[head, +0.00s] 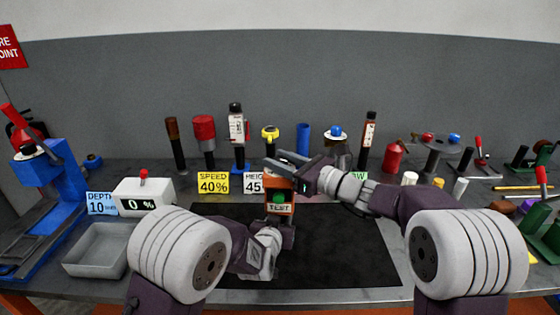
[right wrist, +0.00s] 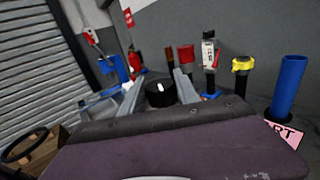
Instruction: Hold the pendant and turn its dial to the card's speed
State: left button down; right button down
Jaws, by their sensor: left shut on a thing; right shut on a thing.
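The orange pendant (head: 280,184) stands upright over the dark mat, with a green button and a TEST label on its front. My left gripper (head: 280,222) is shut on its lower part; its fingertips are largely hidden. My right gripper (head: 283,161) is at the pendant's top, shut on the black dial (right wrist: 160,96), which shows between its two fingers in the right wrist view. The dial has a small white mark on top. The yellow speed card (head: 213,183) reads SPEED 40%. A white display box (head: 143,197) with a red knob on top reads 0 %.
A grey tray (head: 95,249) lies at the left of the dark mat (head: 345,250). A blue machine (head: 50,165) stands at far left. Several upright tools, a blue cylinder (head: 303,138) and other cards line the back. The mat's right part is clear.

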jog(key=n+g+y, duration=0.1)
jog(key=n+g, duration=0.1)
jog(key=g, duration=0.1)
jog(key=n+g+y, duration=0.2)
jog(key=g, duration=0.1)
jog(key=shift+w+n+g, duration=0.1)
jog(key=shift+n+g, duration=0.2)
jog(key=shift+n, duration=0.1)
jog(key=shift+w+r+n+g+y, duration=0.1)
jog(key=shift+n+g+y, duration=0.3)
jog(key=shift+n+g, duration=1.2)
jog(key=shift+g, duration=0.6)
pick_arm(q)
jog(key=shift+f, duration=0.1)
pick_arm(e)
jog(key=shift+s+g, duration=0.2)
jog(key=shift+g, duration=0.3)
jog(key=c, duration=0.9)
grip_release()
jog(key=shift+t, duration=0.3)
